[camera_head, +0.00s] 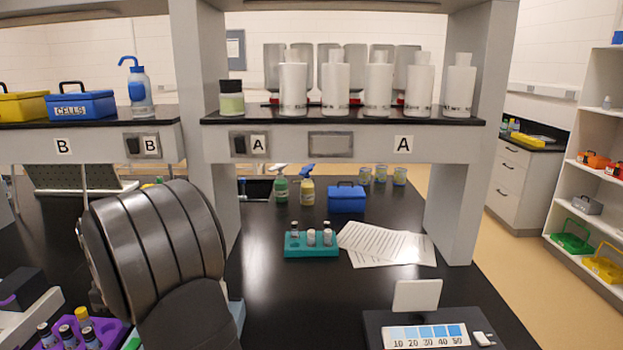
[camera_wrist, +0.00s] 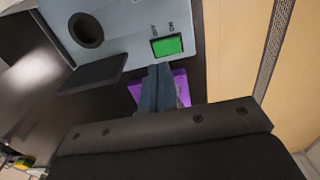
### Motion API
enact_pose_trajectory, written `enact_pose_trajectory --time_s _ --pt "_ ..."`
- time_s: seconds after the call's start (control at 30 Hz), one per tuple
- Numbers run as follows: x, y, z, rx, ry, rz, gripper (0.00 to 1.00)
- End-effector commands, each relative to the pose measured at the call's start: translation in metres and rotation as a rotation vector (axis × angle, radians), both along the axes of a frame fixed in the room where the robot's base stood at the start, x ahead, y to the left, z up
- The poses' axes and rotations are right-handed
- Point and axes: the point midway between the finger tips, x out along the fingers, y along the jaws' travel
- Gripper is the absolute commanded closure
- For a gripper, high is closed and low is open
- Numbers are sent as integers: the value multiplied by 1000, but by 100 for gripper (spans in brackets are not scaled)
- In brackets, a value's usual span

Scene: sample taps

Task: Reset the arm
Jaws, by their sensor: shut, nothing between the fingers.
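My arm (camera_head: 165,255) shows as a large dark grey link at the lower left of the head view. My gripper is out of sight in that view. In the wrist view my gripper (camera_wrist: 158,72) reaches up from the dark wrist body, with its fingers shut together and nothing between them. Behind the fingers is a purple object (camera_wrist: 182,84), mostly hidden.
On the black bench (camera_head: 270,295) stand a teal rack (camera_head: 297,250) with vials, papers (camera_head: 390,243), a blue box (camera_head: 346,198) and a dark device (camera_head: 374,325) with a blue scale. A purple rack (camera_head: 110,331) with vials is at lower left. Shelf posts (camera_head: 462,150) flank the bench.

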Motion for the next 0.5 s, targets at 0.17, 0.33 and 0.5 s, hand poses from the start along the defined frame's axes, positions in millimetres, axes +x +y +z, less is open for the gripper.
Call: enact_pose_trajectory --time_s 0.17,0.33,0.5 --pt "1 1 38 3 -3 0 100" --pt "-15 2 70 1 -51 6 100" --pt "-28 2 101 2 -95 5 100"
